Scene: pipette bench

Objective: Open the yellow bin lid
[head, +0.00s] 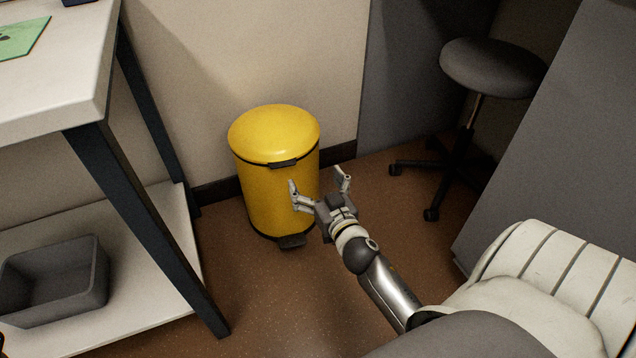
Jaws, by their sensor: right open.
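The yellow bin (265,195) stands upright on the brown floor against the wall. Its domed yellow lid (273,132) is shut. A dark tab (283,163) sticks out at the front edge of the lid, and a dark pedal (292,241) shows at the foot of the bin. My right gripper (317,183) is open and empty, with its fingers spread. It appears in front of the bin's right side, below the lid's rim. I cannot tell how far it is from the bin. My left gripper is not in view.
A white-topped bench (60,90) with dark legs stands at the left. Its lower shelf (130,290) holds a grey tray (55,285). A grey stool (490,68) on a wheeled base stands at the upper right. A grey panel (570,150) is at the right. The floor before the bin is clear.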

